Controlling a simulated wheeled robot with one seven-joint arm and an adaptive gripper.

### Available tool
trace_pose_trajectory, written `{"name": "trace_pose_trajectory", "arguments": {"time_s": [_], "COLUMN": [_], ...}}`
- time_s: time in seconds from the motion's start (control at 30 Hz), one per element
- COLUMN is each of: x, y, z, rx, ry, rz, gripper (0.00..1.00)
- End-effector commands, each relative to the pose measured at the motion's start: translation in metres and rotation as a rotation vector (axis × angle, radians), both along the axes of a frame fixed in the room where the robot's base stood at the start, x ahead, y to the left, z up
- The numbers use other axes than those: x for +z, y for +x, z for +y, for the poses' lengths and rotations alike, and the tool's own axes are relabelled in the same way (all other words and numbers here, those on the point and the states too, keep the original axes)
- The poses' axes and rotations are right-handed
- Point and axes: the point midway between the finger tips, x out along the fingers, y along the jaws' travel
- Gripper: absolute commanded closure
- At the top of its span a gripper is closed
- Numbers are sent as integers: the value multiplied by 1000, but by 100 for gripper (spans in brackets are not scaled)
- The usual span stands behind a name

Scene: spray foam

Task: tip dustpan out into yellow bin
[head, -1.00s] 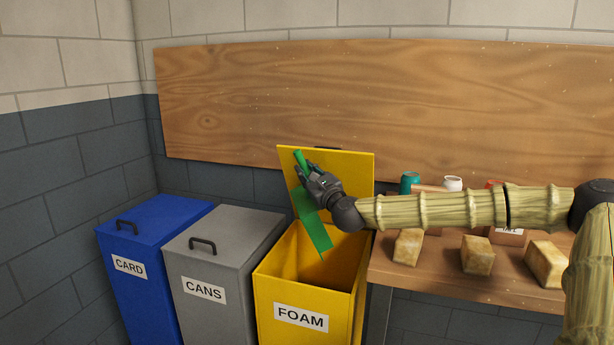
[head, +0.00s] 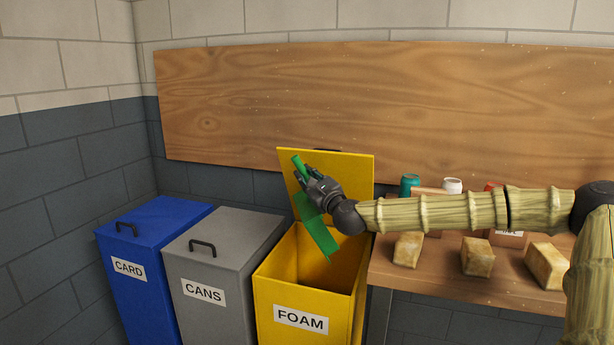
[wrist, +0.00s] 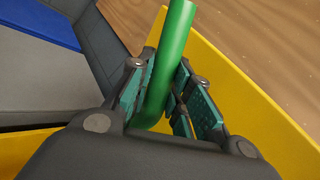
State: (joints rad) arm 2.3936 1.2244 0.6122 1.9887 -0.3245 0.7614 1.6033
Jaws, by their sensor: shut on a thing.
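The green dustpan (head: 318,234) hangs steeply tilted over the open mouth of the yellow bin (head: 301,290), which is labelled FOAM. The bin's lid (head: 352,172) stands raised behind it. My gripper (head: 308,178) is shut on the dustpan's handle, above the bin. In the wrist view the green handle (wrist: 172,50) runs up between the finger pads. The pan's inner face and anything on it cannot be made out.
A grey CANS bin (head: 240,240) and a blue CARD bin (head: 150,230), both lidded shut, stand left of the yellow bin. A wooden bench (head: 440,270) on the right holds several foam blocks (head: 478,256) and cans (head: 409,186). A plywood board (head: 350,100) is on the wall behind.

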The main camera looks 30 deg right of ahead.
Motion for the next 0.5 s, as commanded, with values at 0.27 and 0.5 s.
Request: {"name": "trace_pose_trajectory", "arguments": {"time_s": [0.27,0.5], "x": [19,29], "y": [0,0], "z": [0,0], "rx": [1,1], "ry": [-127,-233], "rz": [45,81], "gripper": [100,100]}}
